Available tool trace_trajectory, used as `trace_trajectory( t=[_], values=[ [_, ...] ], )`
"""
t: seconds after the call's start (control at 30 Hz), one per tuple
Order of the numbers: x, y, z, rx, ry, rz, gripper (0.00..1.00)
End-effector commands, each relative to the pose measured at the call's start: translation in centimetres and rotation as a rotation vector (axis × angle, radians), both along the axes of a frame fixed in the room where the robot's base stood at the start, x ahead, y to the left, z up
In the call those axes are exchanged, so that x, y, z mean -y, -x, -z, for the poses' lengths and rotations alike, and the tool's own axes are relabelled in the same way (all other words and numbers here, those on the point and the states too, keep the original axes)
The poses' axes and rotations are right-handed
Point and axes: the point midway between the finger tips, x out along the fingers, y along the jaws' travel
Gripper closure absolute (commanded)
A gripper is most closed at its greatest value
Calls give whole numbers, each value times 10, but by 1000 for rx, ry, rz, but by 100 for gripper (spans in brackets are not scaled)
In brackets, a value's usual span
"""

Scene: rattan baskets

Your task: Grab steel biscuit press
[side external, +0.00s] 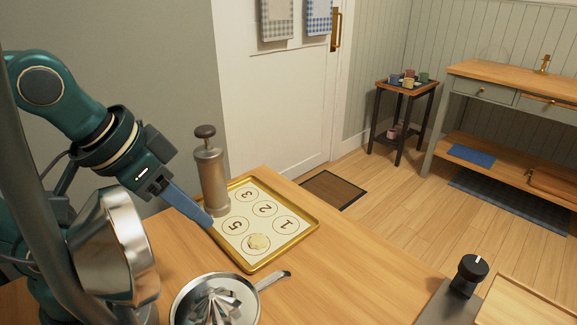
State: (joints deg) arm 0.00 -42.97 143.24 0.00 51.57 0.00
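The steel biscuit press (210,178) stands upright, a metal cylinder with a dark brown knob on top. Its foot is at the left side of a gold-rimmed tray (308,217). My gripper (205,219) reaches in from the left with its blue fingers pointing down and right. The fingertips are beside the lower left of the press, close to its foot. From this angle the fingers overlap into one blue shape, so the gap between them is hidden. I cannot tell whether they touch the press.
The tray has a white sheet with numbered circles and a pale dough piece (258,242). A shiny metal bowl (118,245) is at the left. A black-knobbed object (468,274) stands at the right. Wooden table surface between is clear.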

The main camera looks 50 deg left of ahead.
Motion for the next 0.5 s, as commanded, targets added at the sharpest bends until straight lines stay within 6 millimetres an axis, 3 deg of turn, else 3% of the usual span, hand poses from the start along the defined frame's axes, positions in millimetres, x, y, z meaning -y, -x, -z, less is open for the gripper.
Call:
trace_trajectory(
  t=[0.03,0.1,0.17,0.4,0.5],
  values=[
    [0,0,0,0,0,0,46],
    [0,0,0,0,0,0,20],
    [0,0,0,0,0,0,0],
    [0,0,-1,1,0,0,0],
    [0,-1,-11,5,0,0,0]
  ],
)
